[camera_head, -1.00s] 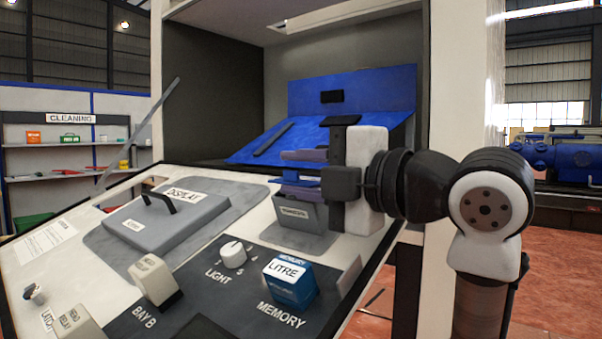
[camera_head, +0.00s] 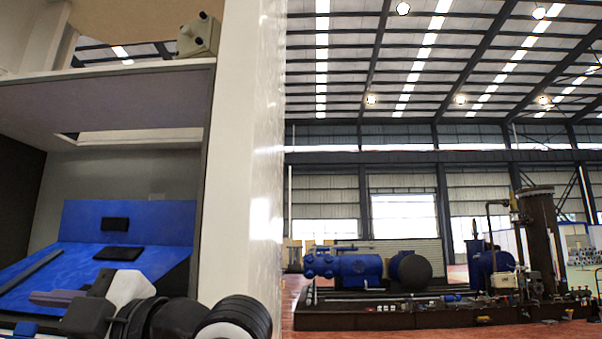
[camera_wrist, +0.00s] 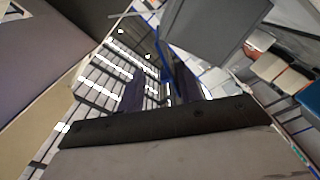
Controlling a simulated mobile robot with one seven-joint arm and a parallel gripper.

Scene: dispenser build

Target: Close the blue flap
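In the head view, a blue upright panel (camera_head: 150,222) and a blue sloped panel (camera_head: 60,262) stand inside the bay, each with a black patch. A small blue piece (camera_head: 26,328) shows at the lower left edge, mostly cut off. I cannot tell for sure which is the flap. My gripper (camera_head: 50,298) is in front of the sloped panel, partly out of frame. In the wrist view my gripper (camera_wrist: 161,90) has two dark fingers apart with a gap between. A thin blue edge (camera_wrist: 164,62) shows beyond them, beside a grey box (camera_wrist: 210,32).
A box with dark knobs (camera_head: 198,36) sits above the bay. Blue machinery (camera_head: 345,264) is far off at right. The console is mostly outside the head view.

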